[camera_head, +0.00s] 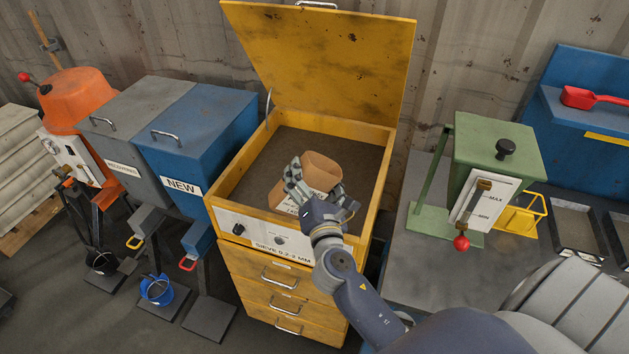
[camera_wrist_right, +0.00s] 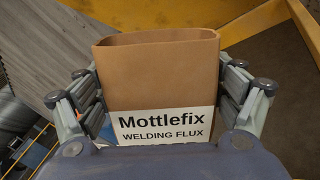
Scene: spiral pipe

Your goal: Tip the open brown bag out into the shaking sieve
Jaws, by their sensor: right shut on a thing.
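My right gripper (camera_head: 317,187) is shut on the open brown bag (camera_head: 321,167), with fingers on both sides. In the right wrist view the bag (camera_wrist_right: 160,75) has a white label reading "Mottlefix WELDING FLUX", and its mouth is at the far end from my palm. The gripper (camera_wrist_right: 160,88) grips its sides. In the head view the bag is over the front part of the yellow shaking sieve (camera_head: 376,204), whose lid (camera_head: 320,55) stands open. The sieve's dark bed (camera_head: 350,150) looks bare where it shows. The bag's contents and exact tilt cannot be told. My left gripper is out of view.
A blue bin marked NEW (camera_head: 200,130) and a grey bin (camera_head: 130,125) stand left of the sieve. A green device with a red-knobbed lever (camera_head: 490,160) stands on the bench to the right. A red scoop (camera_head: 590,98) lies on a blue shelf.

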